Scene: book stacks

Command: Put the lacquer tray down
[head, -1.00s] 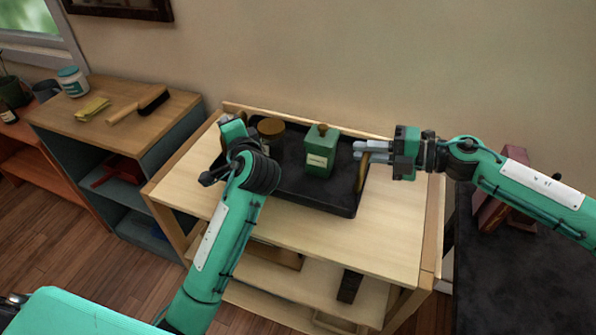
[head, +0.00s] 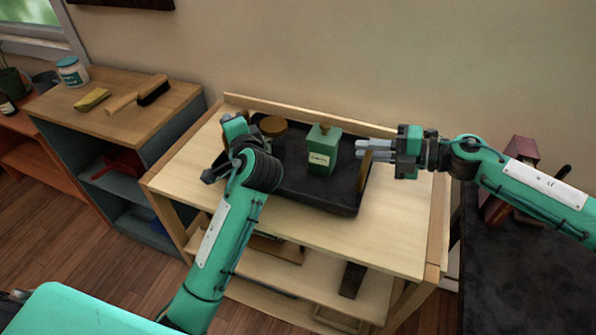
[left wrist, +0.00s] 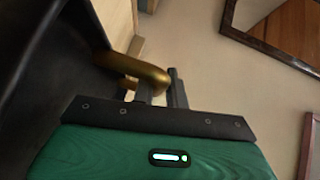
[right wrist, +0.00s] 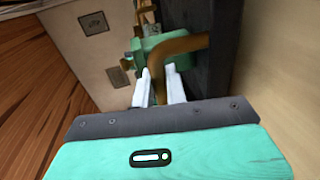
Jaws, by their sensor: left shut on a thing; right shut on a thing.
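The black lacquer tray (head: 318,197) is over the pale wooden shelf unit's top in the head view, roughly level. My right gripper (head: 362,150) is shut on the tray's right brass handle (head: 365,168), which also shows in the right wrist view (right wrist: 185,45). My left gripper (head: 228,140) is at the tray's left end, partly hidden by its own wrist. The left wrist view shows it shut on the other brass handle (left wrist: 135,70). Whether the tray touches the top is unclear.
The shelf unit's top (head: 190,170) has bare wood left and in front of the tray, with a raised back rail (head: 300,115). A cabinet (head: 150,115) with a brush (head: 153,90) stands left. A dark table (head: 530,270) with red-brown book-like objects (head: 510,180) stands right.

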